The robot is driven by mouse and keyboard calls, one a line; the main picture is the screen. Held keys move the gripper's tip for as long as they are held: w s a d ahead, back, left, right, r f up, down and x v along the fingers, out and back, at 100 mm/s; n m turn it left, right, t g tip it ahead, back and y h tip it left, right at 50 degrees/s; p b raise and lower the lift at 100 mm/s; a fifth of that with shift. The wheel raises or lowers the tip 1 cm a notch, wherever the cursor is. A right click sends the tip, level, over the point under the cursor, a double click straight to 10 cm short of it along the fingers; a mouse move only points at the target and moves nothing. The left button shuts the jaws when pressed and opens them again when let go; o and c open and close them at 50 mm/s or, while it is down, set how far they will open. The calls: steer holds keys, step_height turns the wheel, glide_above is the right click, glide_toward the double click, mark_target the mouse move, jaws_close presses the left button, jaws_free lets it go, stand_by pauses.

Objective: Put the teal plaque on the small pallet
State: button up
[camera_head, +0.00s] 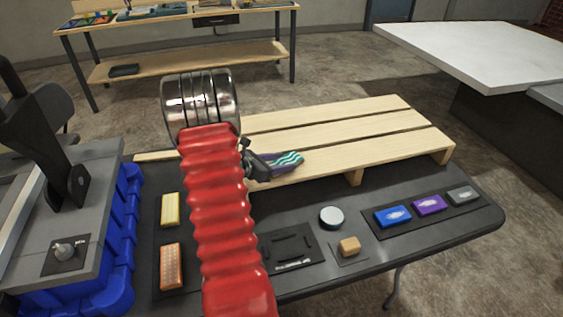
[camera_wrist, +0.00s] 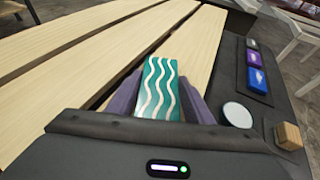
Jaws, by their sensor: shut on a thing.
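The teal plaque (camera_wrist: 158,88) has white wavy lines and sits between the two purple fingers of my gripper (camera_wrist: 158,95) in the wrist view. My gripper is shut on it. In the head view the plaque (camera_head: 288,159) shows at the tip of my gripper (camera_head: 276,163), over the near left part of the pallet. The small pallet (camera_head: 345,133) is made of light wooden slats with gaps between them, and it lies on the dark table. I cannot tell whether the plaque touches the slats. My red arm hides the pallet's left part in the head view.
On the dark table (camera_head: 440,220) in front of the pallet are a round grey disc (camera_head: 331,217), a small wooden block (camera_head: 349,246), and blue (camera_head: 393,216), purple (camera_head: 430,204) and grey (camera_head: 463,195) blocks. Yellow (camera_head: 170,209) and orange (camera_head: 172,266) blocks lie at left. The pallet's right side is clear.

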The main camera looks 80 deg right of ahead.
steer(key=o, duration=1.1)
steer(key=shift+f, duration=0.1)
steer(key=v, duration=1.2)
